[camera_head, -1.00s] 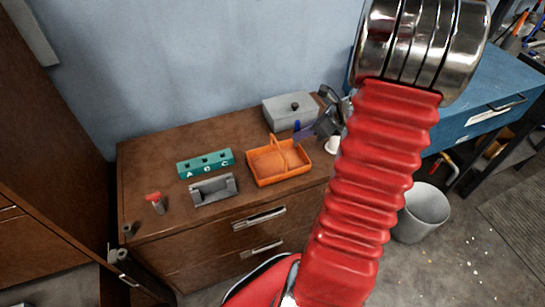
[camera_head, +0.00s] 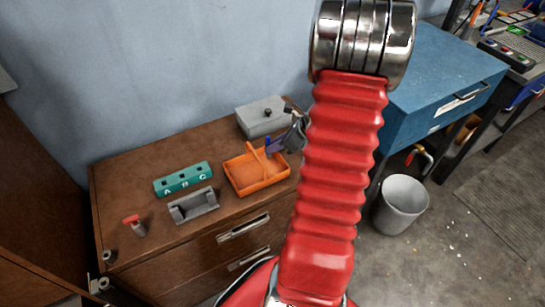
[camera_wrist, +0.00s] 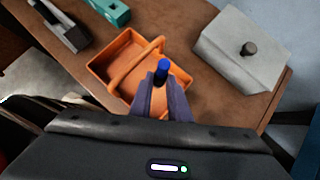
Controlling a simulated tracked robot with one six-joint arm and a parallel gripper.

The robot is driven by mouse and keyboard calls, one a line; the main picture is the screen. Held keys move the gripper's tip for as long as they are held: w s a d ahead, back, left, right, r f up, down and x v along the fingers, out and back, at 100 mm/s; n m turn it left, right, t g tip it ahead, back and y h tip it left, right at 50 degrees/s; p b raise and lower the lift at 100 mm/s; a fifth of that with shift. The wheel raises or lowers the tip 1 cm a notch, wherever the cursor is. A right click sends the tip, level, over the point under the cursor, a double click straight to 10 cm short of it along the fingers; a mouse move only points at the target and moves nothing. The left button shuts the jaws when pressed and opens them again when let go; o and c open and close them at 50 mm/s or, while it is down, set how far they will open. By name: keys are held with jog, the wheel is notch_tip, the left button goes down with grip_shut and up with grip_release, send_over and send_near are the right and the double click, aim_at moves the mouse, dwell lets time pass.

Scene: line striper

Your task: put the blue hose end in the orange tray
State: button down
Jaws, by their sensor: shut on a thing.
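The blue hose end (camera_wrist: 162,70) is held between the fingertips of my gripper (camera_wrist: 163,88) in the wrist view. In the head view the blue hose end (camera_head: 268,146) shows at the right part of the orange tray (camera_head: 262,185). The orange tray also shows in the wrist view (camera_wrist: 98,72), with a handle arching across it. My gripper (camera_head: 276,147) is shut on the hose end over the tray's right part. I cannot tell how high the hose end is above the tray floor.
A grey lidded box (camera_head: 262,118) stands behind the tray. A teal block marked A, B, C (camera_head: 183,179), a grey cradle (camera_head: 194,206) and a red-topped item (camera_head: 134,224) are to the left. A blue cabinet (camera_head: 440,75) and a grey bin (camera_head: 401,205) are to the right.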

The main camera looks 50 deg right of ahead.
jog(key=shift+f, duration=0.6)
jog(key=shift+f, duration=1.85)
jog(key=shift+f, duration=0.1)
jog(key=c, duration=1.7)
grip_release()
jog(key=shift+o, duration=0.2)
jog(key=v, duration=1.2)
